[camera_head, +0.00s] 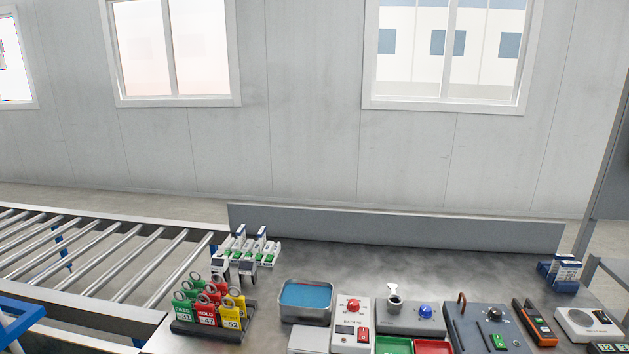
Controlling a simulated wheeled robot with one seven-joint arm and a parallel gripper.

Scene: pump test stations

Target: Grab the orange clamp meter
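An orange and black handheld meter (534,322), which looks like the orange clamp meter, lies at the right of the grey bench (400,268). My gripper is not in view.
Tags in red, green and yellow (208,313) stand in a rack at the left. A blue-lined tray (305,300), a white control box (351,322) and green and red bins (432,346) fill the front. The bench behind is mostly clear. A roller conveyor (100,255) adjoins at left.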

